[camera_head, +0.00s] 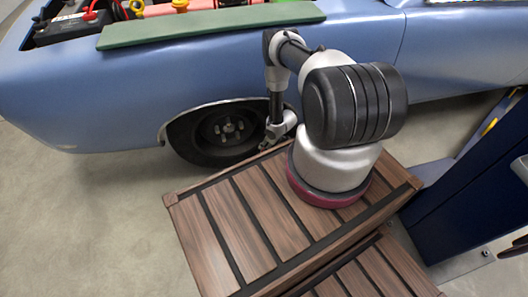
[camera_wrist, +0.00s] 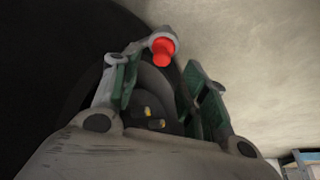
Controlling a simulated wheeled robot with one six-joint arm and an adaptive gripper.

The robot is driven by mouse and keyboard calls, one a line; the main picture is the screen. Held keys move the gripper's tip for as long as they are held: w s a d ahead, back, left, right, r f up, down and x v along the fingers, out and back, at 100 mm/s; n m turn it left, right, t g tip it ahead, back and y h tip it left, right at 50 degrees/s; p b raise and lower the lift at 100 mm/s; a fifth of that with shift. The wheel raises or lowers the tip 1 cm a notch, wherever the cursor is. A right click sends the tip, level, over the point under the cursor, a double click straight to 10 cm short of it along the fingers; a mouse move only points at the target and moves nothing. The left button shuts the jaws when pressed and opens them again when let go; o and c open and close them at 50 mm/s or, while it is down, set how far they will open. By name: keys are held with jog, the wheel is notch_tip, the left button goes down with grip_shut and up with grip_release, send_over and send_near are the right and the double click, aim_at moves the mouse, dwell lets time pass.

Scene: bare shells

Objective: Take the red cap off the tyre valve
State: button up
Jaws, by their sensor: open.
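The red cap (camera_wrist: 163,48) shows in the wrist view, at the top centre, with a grey rounded piece behind it. It lies just beyond and between the fingertips of my gripper (camera_wrist: 162,70), whose green-padded fingers are spread on either side. The gripper is open and I see no contact with the cap. In the head view my gripper (camera_head: 272,138) is low beside the car's front wheel (camera_head: 222,133), at its right side. The red cap cannot be made out there. The dark tyre (camera_wrist: 60,50) fills the left of the wrist view.
The blue car body (camera_head: 90,95) and its wheel arch stand above and around the wheel. A green board (camera_head: 210,25) lies along the fender by the open engine bay. A dark blue cabinet (camera_head: 470,180) stands at the right. Bare floor (camera_head: 90,220) is free at the left.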

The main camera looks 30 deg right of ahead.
jog(key=x, duration=0.4)
jog(key=shift+s+f, duration=0.15)
jog(key=shift+s, duration=0.05)
jog(key=c, duration=0.8)
